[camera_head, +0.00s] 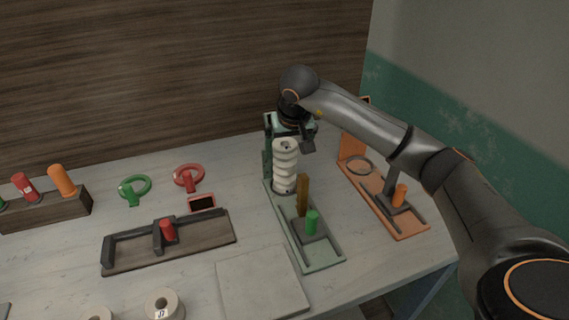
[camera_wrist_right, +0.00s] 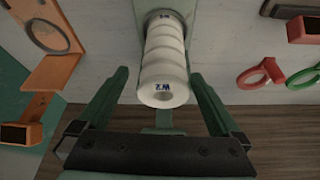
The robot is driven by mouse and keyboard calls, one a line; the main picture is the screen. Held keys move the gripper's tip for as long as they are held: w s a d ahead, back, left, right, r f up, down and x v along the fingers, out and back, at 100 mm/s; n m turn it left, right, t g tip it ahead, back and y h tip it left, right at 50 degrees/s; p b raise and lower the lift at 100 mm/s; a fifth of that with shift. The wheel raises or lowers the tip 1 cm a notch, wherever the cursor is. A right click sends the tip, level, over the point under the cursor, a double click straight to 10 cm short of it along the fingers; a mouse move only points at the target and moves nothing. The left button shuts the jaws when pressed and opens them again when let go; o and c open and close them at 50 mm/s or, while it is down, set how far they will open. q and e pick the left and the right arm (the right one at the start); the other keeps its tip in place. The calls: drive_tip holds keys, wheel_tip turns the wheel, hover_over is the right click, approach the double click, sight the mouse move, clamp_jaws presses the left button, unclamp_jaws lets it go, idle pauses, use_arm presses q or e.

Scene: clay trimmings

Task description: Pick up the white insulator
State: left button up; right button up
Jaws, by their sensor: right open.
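The white insulator (camera_head: 285,168) is a ribbed white cylinder with a hole in its top. It stands upright at the back end of the green tray (camera_head: 322,264). In the right wrist view the insulator (camera_wrist_right: 164,62) shows with blue lettering, between the two green fingers. My right gripper (camera_wrist_right: 160,78) is open, with a finger on either side of the insulator and a visible gap to each. My left gripper is not in view.
The orange tray (camera_head: 411,232) with a ring and orange peg stands close on the right. A brown tray (camera_head: 120,262) with a red peg, a green ring (camera_head: 148,184) and a red ring (camera_head: 200,170) lie left. A flat pale slab (camera_head: 262,286) lies in front.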

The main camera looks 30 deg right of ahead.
drive_tip(key=shift+a+x, duration=0.1)
drive_tip(key=shift+x, duration=1.3)
drive_tip(key=shift+a+x, duration=0.15)
drive_tip(key=shift+x, duration=1.2)
drive_tip(key=shift+w, duration=0.1)
drive_tip(key=shift+c, duration=0.4)
clamp_jaws()
drive_tip(key=shift+r, duration=0.15)
